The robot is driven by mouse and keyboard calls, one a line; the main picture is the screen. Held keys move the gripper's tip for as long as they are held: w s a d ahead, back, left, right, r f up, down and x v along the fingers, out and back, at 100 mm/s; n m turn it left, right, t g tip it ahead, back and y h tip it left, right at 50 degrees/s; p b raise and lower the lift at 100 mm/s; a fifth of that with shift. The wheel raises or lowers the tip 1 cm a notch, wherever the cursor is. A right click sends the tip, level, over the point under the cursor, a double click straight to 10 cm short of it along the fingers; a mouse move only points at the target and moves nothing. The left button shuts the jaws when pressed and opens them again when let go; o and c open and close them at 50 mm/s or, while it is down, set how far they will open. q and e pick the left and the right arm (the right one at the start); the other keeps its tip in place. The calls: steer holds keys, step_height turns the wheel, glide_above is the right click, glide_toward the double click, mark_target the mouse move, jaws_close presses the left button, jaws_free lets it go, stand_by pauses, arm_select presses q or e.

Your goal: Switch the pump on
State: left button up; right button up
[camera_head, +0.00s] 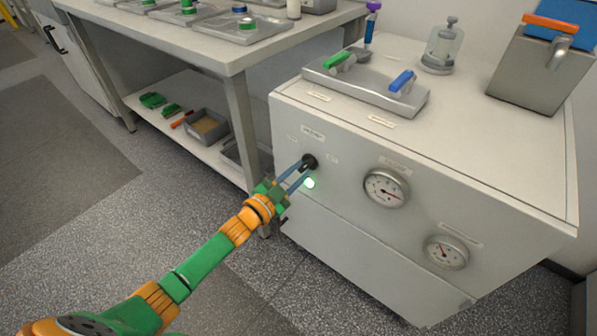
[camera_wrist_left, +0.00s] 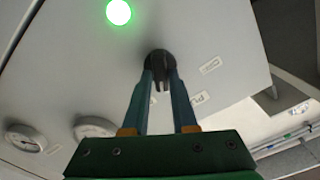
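The pump's black rotary knob (camera_head: 309,161) is on the front of the white cabinet, near its upper left, with small labels around it. My left gripper (camera_head: 297,174) reaches it from the lower left. In the left wrist view, the two blue fingers (camera_wrist_left: 161,82) stand on either side of the knob's grip and appear closed on it. The fingers cover part of the knob (camera_wrist_left: 158,58). A round lamp (camera_head: 309,183) just below the knob glows green; it also shows in the left wrist view (camera_wrist_left: 118,12). My right gripper is not in view.
Two dial gauges, an upper one (camera_head: 387,188) and a lower one (camera_head: 446,252), are to the right on the cabinet front. A grey tray with green and blue handles (camera_head: 378,92) lies on top. A workbench (camera_head: 215,48) with a lower shelf stands at left. The floor in front is clear.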

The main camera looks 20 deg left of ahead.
arm_select(q)
steer(key=o, duration=0.3)
steer(key=p+v, duration=0.1)
steer(key=v, duration=0.6)
steer(key=shift+p, duration=0.4)
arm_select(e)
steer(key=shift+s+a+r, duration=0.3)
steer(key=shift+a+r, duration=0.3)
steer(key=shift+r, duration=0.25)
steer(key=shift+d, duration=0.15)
